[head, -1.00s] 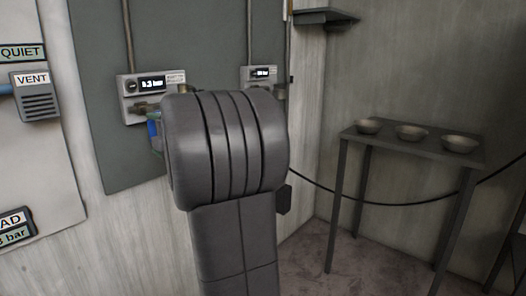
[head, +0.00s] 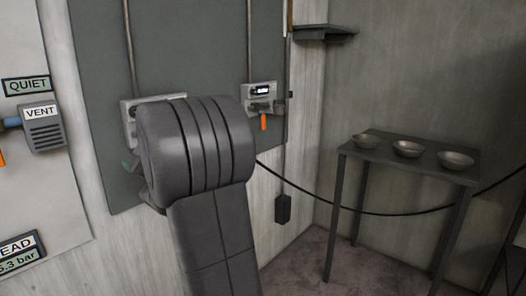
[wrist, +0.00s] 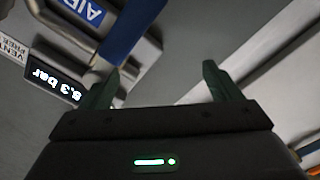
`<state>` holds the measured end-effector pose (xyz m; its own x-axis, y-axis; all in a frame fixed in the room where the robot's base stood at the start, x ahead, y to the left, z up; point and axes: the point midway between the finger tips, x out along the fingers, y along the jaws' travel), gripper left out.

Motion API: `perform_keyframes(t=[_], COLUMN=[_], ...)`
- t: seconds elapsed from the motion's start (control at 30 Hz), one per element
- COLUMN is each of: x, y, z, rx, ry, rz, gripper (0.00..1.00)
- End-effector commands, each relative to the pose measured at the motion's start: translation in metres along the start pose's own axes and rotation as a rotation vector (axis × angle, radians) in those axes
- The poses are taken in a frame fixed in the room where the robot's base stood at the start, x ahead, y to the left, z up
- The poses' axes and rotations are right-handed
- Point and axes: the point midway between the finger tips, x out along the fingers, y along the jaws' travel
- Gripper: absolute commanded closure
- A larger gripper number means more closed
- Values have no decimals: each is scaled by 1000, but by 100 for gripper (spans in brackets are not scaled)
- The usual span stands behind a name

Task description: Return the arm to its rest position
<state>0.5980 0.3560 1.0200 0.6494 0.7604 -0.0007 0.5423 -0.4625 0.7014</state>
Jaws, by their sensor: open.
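My arm (head: 200,150) stands in front of the grey wall panel in the head view, its thick dark joint bent toward the panel. My gripper (wrist: 160,82) shows in the wrist view with two dark green fingers spread apart and nothing between them. Past the left finger are a blue handle (wrist: 128,30) and a lit pressure display (wrist: 57,80). The handle looks close to that finger, but I cannot tell whether they touch. In the head view my gripper is mostly hidden behind the arm.
A gauge with an orange handle (head: 263,122) is on the panel right of my arm. A table (head: 425,168) with three bowls (head: 408,148) stands at right. A cable (head: 390,213) hangs across the wall. A vent box (head: 43,130) is at left. A small shelf (head: 325,34) is above.

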Motion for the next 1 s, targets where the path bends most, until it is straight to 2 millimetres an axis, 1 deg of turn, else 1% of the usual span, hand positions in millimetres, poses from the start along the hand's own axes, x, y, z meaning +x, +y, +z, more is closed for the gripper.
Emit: perform_keyframes(t=[0.03, 0.13, 0.5, 1.0], x=[0, 0, 0, 0], y=[4, 5, 10, 20], z=[-6, -11, -24, -36], rx=[32, 105, 338, 607], ry=[0, 0, 0, -1], rz=[-2, -1, -1, 0], gripper=[15, 15, 15, 15])
